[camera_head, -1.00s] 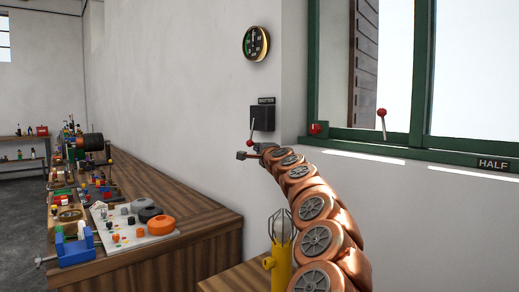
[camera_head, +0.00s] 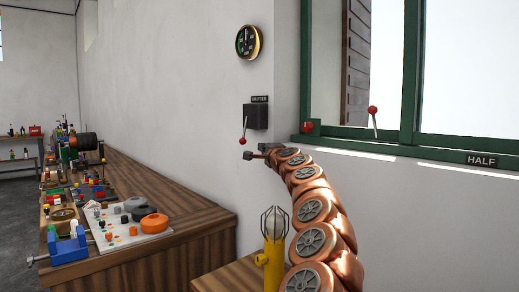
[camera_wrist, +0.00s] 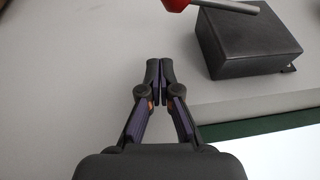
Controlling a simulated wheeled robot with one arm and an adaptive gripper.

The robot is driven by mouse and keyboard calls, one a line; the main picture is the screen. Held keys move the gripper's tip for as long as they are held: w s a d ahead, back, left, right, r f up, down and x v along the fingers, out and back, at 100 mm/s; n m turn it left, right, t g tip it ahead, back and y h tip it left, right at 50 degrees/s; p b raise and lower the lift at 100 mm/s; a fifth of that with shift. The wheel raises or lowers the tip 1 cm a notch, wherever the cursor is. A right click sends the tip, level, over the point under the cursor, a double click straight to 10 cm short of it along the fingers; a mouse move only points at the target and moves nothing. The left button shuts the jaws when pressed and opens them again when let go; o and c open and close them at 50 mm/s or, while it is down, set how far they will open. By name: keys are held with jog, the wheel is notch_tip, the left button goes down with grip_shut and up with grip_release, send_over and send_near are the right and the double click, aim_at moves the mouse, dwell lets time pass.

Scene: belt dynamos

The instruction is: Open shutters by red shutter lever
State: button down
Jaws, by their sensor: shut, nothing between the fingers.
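A shutter lever with a red knob (camera_head: 242,141) and thin pale rod hangs down from a black box (camera_head: 255,117) on the wall, under a sign that seems to read SHUTTER. My gripper (camera_head: 249,155) is just below and right of the knob in the head view. In the wrist view my gripper (camera_wrist: 160,75) is shut and empty. The red knob (camera_wrist: 176,4) is partly cut off by the top edge there, beyond the fingertips, with a visible gap. The black box (camera_wrist: 246,42) is right of the fingers. A dark slatted shutter (camera_head: 357,62) shows behind the window.
A second red-knobbed lever (camera_head: 373,110) stands on the green window sill, with a HALF label (camera_head: 481,160) to its right. A round gauge (camera_head: 248,42) hangs above the box. A cluttered workbench (camera_head: 190,215) and yellow lamp (camera_head: 272,265) stand below.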

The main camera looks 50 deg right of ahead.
jog(key=f+v, duration=0.2)
jog(key=v, duration=0.7)
jog(key=shift+a, duration=0.3)
dwell(0.4)
jog(key=shift+s+f, duration=0.1)
jog(key=shift+s, duration=0.05)
